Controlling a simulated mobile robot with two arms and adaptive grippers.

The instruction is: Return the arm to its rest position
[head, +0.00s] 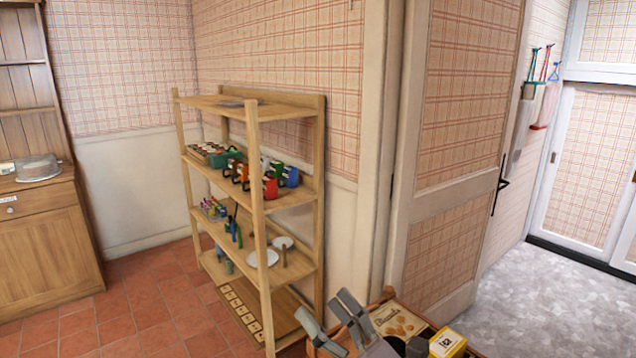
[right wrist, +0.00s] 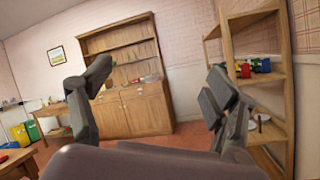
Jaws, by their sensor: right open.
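My right gripper (head: 330,325) shows at the bottom of the head view, with its grey fingers spread apart and nothing between them. In the right wrist view the right gripper (right wrist: 158,112) is also open and empty, its two fingers wide apart with the room behind them. My left gripper is not in the head view. In the head view the right gripper is in front of a wooden crate (head: 375,300) that holds a picture-printed box (head: 398,322) and a yellow-and-white box (head: 447,343). The gripper hides part of the crate.
A wooden shelf rack (head: 255,205) with colored mugs, plates and small items stands against the wall; it also shows at right in the wrist view (right wrist: 285,90). A wooden hutch (head: 45,235) stands at left. The tiled floor (head: 150,310) between them is clear. A door (head: 455,150) stands right.

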